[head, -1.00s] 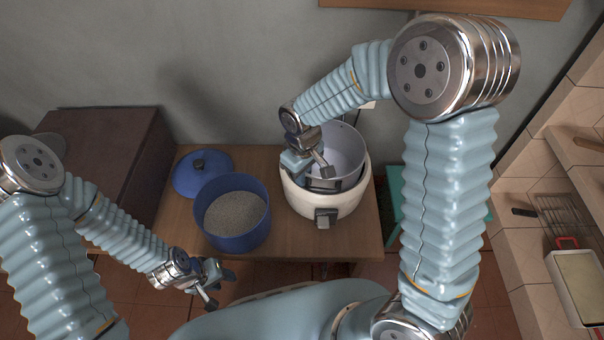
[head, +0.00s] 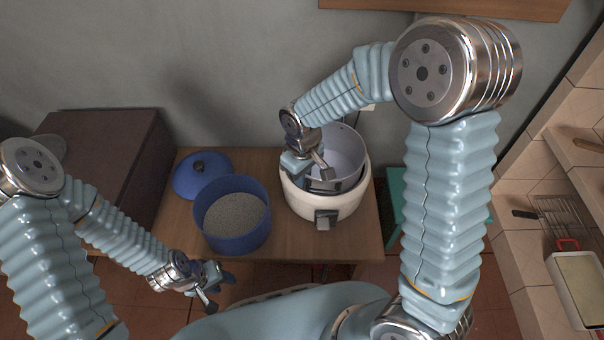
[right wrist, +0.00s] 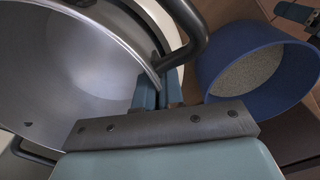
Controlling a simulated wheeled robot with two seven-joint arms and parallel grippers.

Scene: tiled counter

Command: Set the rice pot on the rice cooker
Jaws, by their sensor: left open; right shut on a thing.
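The rice pot (head: 345,150) is a silver metal pot with dark handles. It sits at the opening of the white rice cooker (head: 325,205), partly inside it; how deep it rests is hidden. My right gripper (head: 322,178) is shut on the pot at its near left side. In the right wrist view the fingers (right wrist: 160,95) close at the pot's rim, beside a dark handle (right wrist: 190,35), and the pot's empty inside (right wrist: 75,75) fills the left. My left gripper (head: 216,288) is open and empty, in front of the table's near edge.
A blue pot (head: 232,240) of rice-like grains stands left of the cooker, with its blue lid (head: 203,176) behind it on the wooden table (head: 290,245). A dark brown box (head: 110,150) is at the left. A tiled counter with a rack (head: 565,222) is at the right.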

